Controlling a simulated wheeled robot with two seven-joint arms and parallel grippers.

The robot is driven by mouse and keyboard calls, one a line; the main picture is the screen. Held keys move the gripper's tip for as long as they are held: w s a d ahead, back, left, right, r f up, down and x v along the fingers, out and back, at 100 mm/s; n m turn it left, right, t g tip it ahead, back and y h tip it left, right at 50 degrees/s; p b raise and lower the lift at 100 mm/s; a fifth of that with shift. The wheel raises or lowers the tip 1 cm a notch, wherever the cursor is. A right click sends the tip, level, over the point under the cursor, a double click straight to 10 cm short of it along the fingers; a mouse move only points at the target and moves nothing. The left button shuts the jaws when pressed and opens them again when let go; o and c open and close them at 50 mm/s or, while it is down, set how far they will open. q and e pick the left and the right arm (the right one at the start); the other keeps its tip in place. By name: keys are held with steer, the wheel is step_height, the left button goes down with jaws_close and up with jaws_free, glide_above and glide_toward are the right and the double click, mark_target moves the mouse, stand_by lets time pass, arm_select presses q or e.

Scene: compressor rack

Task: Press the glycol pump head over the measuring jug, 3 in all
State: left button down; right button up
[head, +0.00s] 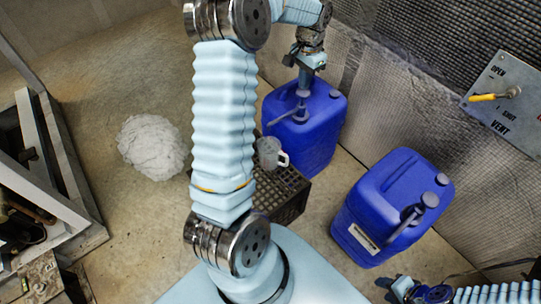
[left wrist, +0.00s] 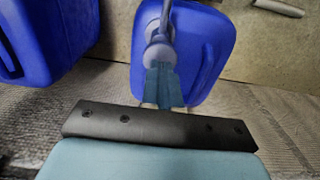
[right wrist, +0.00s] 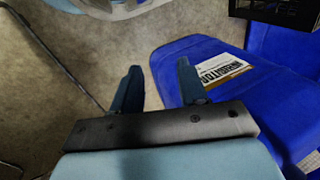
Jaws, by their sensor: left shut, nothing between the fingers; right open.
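The far blue drum (head: 325,110) carries a grey pump head (head: 303,88), whose spout reaches left toward the measuring jug (head: 269,152). The light grey jug stands on a black crate (head: 290,196), partly hidden behind my left arm. My left gripper (head: 306,70) is shut and empty, directly over this pump head. In the left wrist view my shut fingers (left wrist: 163,86) overlap the pump head (left wrist: 158,57); I cannot tell whether they touch. My right gripper (right wrist: 157,80) is open and empty near the nearer drum; it also shows at the head view's lower right (head: 397,288).
A vent panel with a yellow lever (head: 485,98) is on the right wall. A pale crumpled heap (head: 151,147) lies on open floor at left, beside a metal frame (head: 45,175).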

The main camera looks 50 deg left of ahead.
mark_target(303, 93)
arm_select(q)
steer(key=shift+f, duration=0.25)
steer(key=shift+f+b, duration=1.55)
steer(key=shift+f, duration=0.85)
steer(key=shift+r, duration=0.1)
steer(key=shift+r+p, duration=2)
steer(key=shift+r, duration=0.55)
